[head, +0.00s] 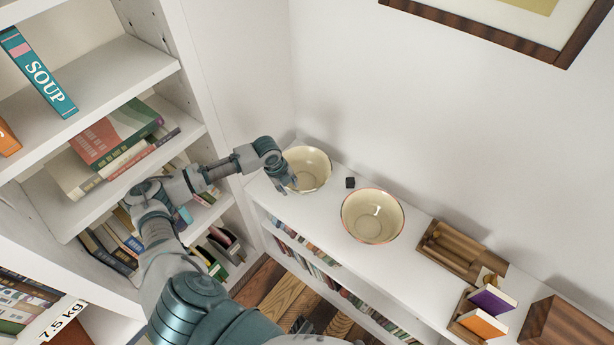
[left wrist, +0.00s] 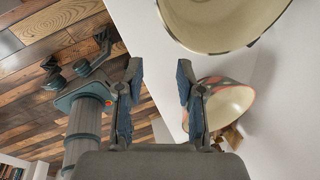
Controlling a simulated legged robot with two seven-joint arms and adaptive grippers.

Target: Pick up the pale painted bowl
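Two cream bowls stand on the white shelf top (head: 413,268). The left bowl (head: 308,169) has a patterned rim and shows large and close in the left wrist view (left wrist: 222,22). The right bowl (head: 372,215) has a reddish rim; the left wrist view shows pink and grey patches on its outside (left wrist: 230,107). Which one is the pale painted bowl is not clear. My left gripper (head: 288,172) is at the left bowl's near-left side, open and empty (left wrist: 160,66); contact cannot be told. My right gripper (left wrist: 76,58) is over the floor, its fingers apart and empty.
A small black cube (head: 350,182) lies between the bowls. A wooden tray (head: 450,251) and upright books (head: 487,312) are further right. A tall bookcase (head: 110,75) stands left, close to my left arm. A framed picture (head: 500,22) hangs above.

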